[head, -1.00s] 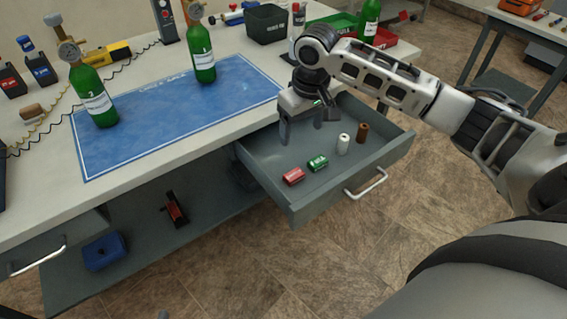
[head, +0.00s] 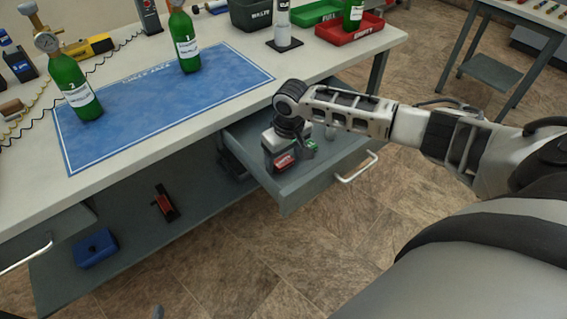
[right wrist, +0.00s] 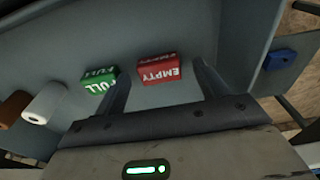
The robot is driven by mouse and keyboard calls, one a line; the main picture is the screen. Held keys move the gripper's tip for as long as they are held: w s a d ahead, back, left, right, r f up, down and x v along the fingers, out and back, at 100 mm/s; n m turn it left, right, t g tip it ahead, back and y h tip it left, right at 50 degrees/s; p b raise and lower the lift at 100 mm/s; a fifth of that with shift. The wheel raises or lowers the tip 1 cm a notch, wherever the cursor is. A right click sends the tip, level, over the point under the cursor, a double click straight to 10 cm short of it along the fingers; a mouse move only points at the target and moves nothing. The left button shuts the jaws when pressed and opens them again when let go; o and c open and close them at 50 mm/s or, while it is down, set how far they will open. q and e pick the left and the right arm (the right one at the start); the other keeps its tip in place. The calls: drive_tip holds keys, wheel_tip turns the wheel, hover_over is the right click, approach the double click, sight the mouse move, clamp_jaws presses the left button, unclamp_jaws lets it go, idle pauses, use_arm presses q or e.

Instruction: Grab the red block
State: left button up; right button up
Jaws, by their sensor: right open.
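The red block (right wrist: 158,68), with "EMPTY" on it, lies in the open grey drawer (head: 292,200). In the right wrist view it sits between the tips of my right gripper (right wrist: 162,76), with a gap visible toward each finger. The gripper is open and holds nothing. In the head view my right gripper (head: 283,156) is down in the drawer, with the red block (head: 284,161) partly showing at its fingers. My left gripper is not in view.
A green "FULL" block (right wrist: 100,80) lies close by the left finger. A white cylinder (right wrist: 46,103) and a brown one (right wrist: 13,109) lie farther left. The drawer's walls surround them. The workbench with a blue mat (head: 150,110) and green bottles stands alongside.

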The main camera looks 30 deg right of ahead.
drive_tip(key=shift+f, duration=0.45)
drive_tip(key=c, duration=1)
drive_tip(key=shift+r, duration=0.15)
drive_tip(key=shift+c, duration=0.2)
